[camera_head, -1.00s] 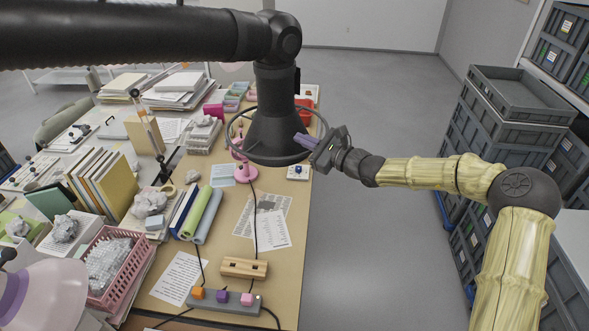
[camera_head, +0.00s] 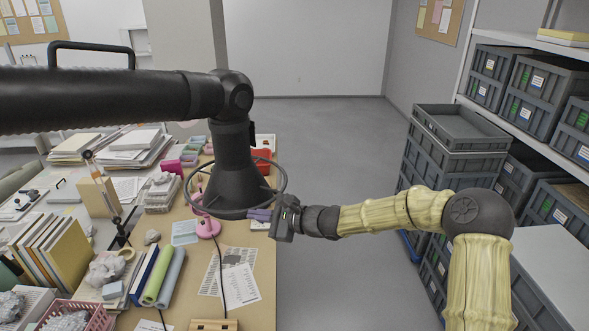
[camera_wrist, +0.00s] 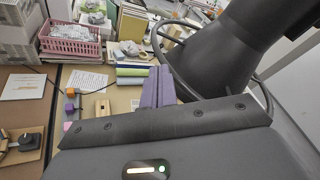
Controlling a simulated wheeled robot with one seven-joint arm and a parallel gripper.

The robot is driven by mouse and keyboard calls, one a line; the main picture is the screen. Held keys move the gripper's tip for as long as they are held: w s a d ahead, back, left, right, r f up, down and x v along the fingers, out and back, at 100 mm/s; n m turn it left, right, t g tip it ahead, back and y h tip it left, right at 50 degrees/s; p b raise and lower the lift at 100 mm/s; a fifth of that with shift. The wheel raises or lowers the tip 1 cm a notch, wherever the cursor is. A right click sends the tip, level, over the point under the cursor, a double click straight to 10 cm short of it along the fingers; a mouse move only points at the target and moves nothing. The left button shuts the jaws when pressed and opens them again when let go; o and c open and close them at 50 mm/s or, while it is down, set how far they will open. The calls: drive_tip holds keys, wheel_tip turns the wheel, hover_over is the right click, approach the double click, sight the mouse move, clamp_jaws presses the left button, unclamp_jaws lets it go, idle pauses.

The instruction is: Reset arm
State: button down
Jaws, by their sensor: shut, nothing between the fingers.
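My gripper (camera_head: 262,215) is at the table's right edge in the head view, pointing left, with its purple fingers shut and empty. In the wrist view the purple fingers (camera_wrist: 157,88) lie together above the table. A black cone-shaped hood with a ring around it (camera_head: 232,175) hangs from a thick black arm (camera_head: 110,95) just behind and above my fingers. The ring passes very close to the fingers; I cannot tell whether they touch.
The cluttered tan table (camera_head: 255,290) holds books (camera_head: 50,245), rolled tubes (camera_head: 165,275), papers (camera_head: 238,285) and a pink basket (camera_wrist: 70,40). Stacked grey crates (camera_head: 450,150) stand at the right. The floor (camera_head: 330,160) between table and crates is clear.

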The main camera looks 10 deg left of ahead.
drive_tip(key=s+d+f+n+g+h+b, duration=0.1)
drive_tip(key=s+d+f+n+g+h, duration=0.1)
drive_tip(key=s+d+f+n+h, duration=0.7)
drive_tip(key=s+d+n+h, duration=0.1)
drive_tip(key=s+d, duration=0.3)
drive_tip(key=d, duration=0.5)
drive_tip(key=s+d+n+t+h+b, duration=0.1)
drive_tip(key=s+d+h, duration=0.2)
drive_tip(key=d, duration=0.7)
drive_tip(key=s+d+r+n+h, duration=0.1)
drive_tip(key=s+d+n+h, duration=0.1)
drive_tip(key=s+d, duration=0.4)
drive_tip(key=d, duration=0.3)
drive_tip(key=shift+s+d+t+b, duration=0.3)
drive_tip(key=shift+s+b, duration=0.05)
drive_tip(key=shift+s, duration=0.05)
drive_tip(key=shift+a, duration=0.1)
